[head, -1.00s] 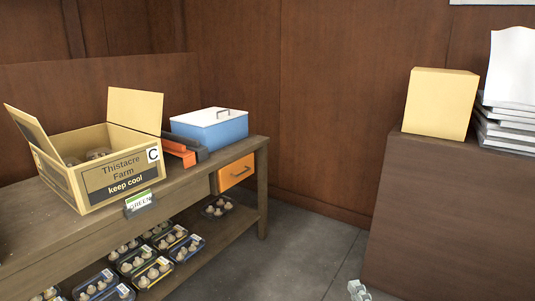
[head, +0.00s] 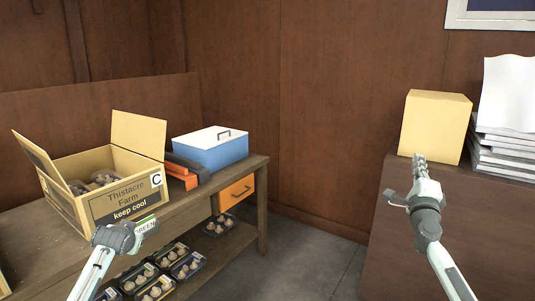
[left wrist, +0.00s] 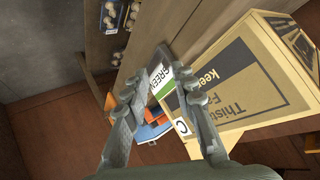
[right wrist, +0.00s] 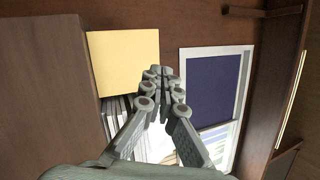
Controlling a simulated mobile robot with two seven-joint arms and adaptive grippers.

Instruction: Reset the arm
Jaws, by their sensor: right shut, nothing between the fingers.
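My right gripper (head: 420,160) is raised in front of the dark cabinet on the right, fingertips up. In the right wrist view its fingers (right wrist: 160,74) are together with nothing between them. My left gripper (head: 138,230) is in front of the bench's front edge, below the cardboard box (head: 128,192).
The open box holds mushroom packs. A blue bin (head: 210,152) and orange and dark pieces (head: 187,170) stand beside it. Packs (head: 172,262) sit on the lower shelf. A yellow box (head: 435,125) and a paper stack (head: 500,150) top the cabinet. Floor (head: 300,255) between is clear.

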